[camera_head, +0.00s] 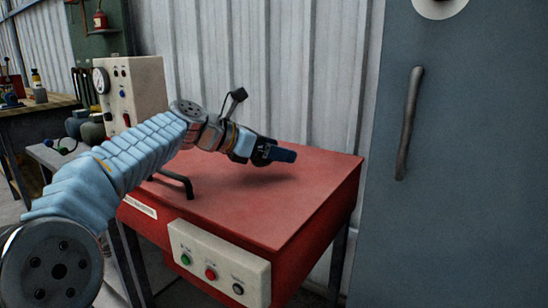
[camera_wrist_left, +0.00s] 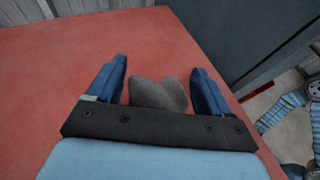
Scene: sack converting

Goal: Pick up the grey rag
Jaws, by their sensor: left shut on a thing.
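The grey rag (camera_wrist_left: 158,94) shows in the left wrist view as a small crumpled grey-brown lump between the two blue fingers. My left gripper (camera_head: 284,155) is over the red top of the machine in the head view, with a shadow on the surface below it. In the left wrist view the left gripper (camera_wrist_left: 160,88) is shut on the rag, its fingers on either side of it. The rag is hidden behind the gripper in the head view. My right gripper is in neither view.
A tall grey cabinet (camera_head: 460,170) stands close on the right. A cream gauge box (camera_head: 134,90) stands behind left. The red top around the gripper is clear.

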